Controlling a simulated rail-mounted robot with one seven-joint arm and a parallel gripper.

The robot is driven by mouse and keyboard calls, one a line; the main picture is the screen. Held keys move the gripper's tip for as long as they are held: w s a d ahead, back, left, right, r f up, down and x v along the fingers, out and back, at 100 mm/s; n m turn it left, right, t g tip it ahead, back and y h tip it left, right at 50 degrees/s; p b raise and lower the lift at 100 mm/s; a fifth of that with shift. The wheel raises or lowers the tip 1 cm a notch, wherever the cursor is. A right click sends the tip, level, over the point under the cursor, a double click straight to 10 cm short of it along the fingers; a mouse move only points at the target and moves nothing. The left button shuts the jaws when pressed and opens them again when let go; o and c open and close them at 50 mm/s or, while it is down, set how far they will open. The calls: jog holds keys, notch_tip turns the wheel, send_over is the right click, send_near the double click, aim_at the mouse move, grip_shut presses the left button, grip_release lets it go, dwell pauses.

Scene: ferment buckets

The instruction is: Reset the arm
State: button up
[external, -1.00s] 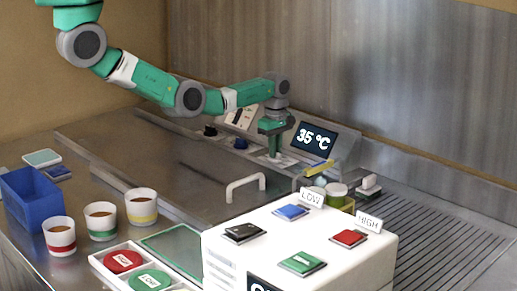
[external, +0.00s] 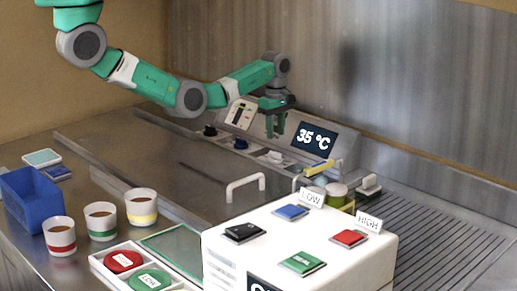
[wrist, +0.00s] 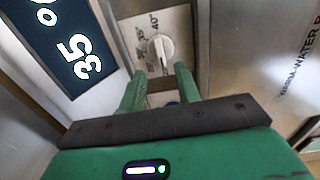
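My gripper (external: 275,133) hangs in the air above the sloped control panel, pointing down. Its two green fingers are apart with nothing between them, as the wrist view (wrist: 156,76) also shows. Below the fingertips is a white dial knob (wrist: 160,50), with degree marks such as 35° and 40° around it. The knob also shows in the external view (external: 274,156), apart from the gripper. The display (external: 314,139) beside it reads 35 °C, and it shows large in the wrist view (wrist: 70,45).
A white box (external: 300,240) with coloured square buttons stands at the front. Cups (external: 100,221) with coloured bands, a blue bin (external: 33,200) and a tray of round lids (external: 137,277) are at the left. A handle (external: 246,182) rises from the counter. The air around my gripper is clear.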

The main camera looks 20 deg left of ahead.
jog(key=shift+r, duration=0.65)
